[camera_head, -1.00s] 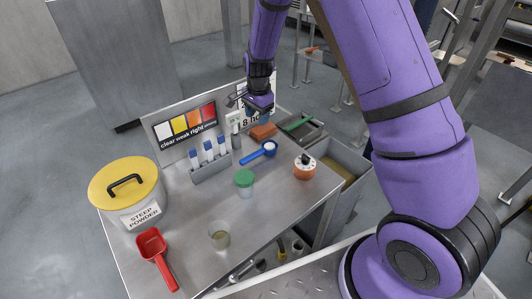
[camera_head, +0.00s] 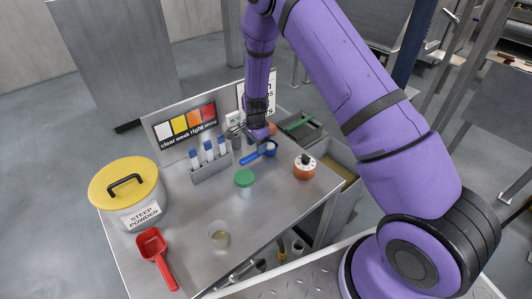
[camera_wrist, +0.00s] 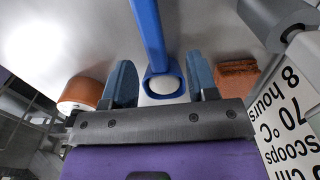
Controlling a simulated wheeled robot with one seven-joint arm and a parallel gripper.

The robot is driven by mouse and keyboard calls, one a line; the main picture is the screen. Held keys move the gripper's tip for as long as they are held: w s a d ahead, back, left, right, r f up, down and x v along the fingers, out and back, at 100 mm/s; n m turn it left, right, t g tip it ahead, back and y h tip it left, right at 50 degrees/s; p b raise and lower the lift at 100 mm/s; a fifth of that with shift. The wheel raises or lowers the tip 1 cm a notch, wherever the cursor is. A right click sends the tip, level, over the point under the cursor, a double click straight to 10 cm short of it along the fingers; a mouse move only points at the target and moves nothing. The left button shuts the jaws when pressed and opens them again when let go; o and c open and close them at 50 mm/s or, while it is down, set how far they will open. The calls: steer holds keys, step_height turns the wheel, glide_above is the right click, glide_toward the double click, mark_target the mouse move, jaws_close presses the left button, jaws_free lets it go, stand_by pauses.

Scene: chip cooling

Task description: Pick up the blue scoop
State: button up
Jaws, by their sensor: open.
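The blue scoop (camera_head: 251,158) lies on the metal table, its handle pointing to the lower left and its round bowl at the upper right. In the wrist view the scoop (camera_wrist: 150,35) runs down from the top edge, with its bowl of white contents between the two fingers. My gripper (camera_wrist: 162,82) is open, with one blue-grey finger on each side of the bowl. In the head view my gripper (camera_head: 260,140) is just over the bowl and partly hides it. I cannot tell whether the fingers touch the scoop.
An orange-brown block (camera_wrist: 237,75) sits close to one finger, and an orange timer (camera_head: 304,167) stands to the right.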

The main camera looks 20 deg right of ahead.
steer(key=f, duration=0.4)
steer(key=shift+s+d+f, duration=0.2)
steer(key=shift+f, duration=0.05)
steer(key=shift+c, duration=0.4)
jaws_close()
